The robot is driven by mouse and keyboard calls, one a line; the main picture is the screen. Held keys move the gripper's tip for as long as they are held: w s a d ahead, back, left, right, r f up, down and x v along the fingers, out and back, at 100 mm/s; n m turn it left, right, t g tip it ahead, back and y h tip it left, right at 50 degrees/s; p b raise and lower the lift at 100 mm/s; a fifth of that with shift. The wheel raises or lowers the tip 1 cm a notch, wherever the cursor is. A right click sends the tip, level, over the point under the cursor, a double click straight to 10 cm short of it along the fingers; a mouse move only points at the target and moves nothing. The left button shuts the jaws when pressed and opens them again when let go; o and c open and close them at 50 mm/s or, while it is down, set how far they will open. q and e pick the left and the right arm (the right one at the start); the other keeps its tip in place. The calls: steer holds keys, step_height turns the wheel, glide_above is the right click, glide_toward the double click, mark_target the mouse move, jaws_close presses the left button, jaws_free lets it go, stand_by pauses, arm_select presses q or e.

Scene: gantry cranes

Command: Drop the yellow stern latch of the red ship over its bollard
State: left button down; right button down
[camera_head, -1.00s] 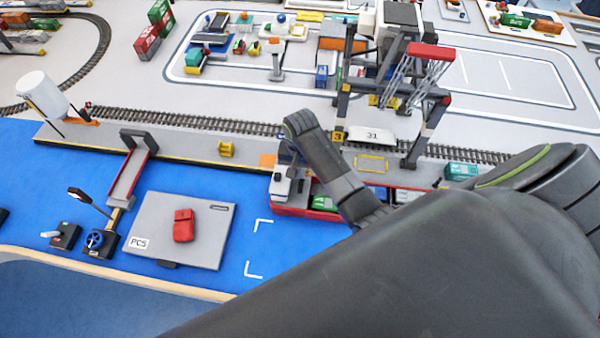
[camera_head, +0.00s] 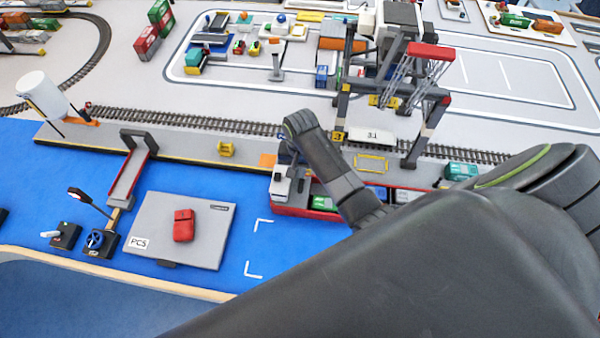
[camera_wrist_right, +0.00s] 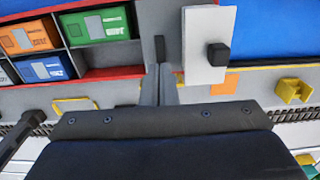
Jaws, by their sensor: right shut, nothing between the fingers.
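The red ship (camera_head: 306,211) lies against the quay, partly hidden by my right arm in the head view. Its red hull also shows in the right wrist view (camera_wrist_right: 112,73), with a white deckhouse (camera_wrist_right: 207,55). A small yellow piece (camera_wrist_right: 180,77), possibly the stern latch, shows beside my right gripper's fingers, mostly hidden. My right gripper (camera_wrist_right: 160,84) is shut and empty over the hull edge by the quay. In the head view its fingertips are largely hidden behind its wrist. A yellow bollard (camera_head: 226,149) stands on the quay left of the ship; it also shows in the right wrist view (camera_wrist_right: 293,92). My left gripper is out of view.
An orange square (camera_head: 267,160) marks the quay near the stern. A gantry crane (camera_head: 433,120) stands over the quay and rails at right. A grey PCS plate (camera_head: 165,225) with a red block lies at left on the blue water.

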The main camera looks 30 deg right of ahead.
stand_by(0.5)
steer(key=shift+w+d+f+b, duration=0.95)
steer(key=shift+w+d+b, duration=0.6)
steer(key=shift+w+d, duration=1.1)
steer(key=w+d+r+p, duration=0.1)
steer(key=w+r+p, duration=0.2)
steer(key=r+p, duration=0.3)
step_height(320, 180, up, 4)
stand_by(1.0)
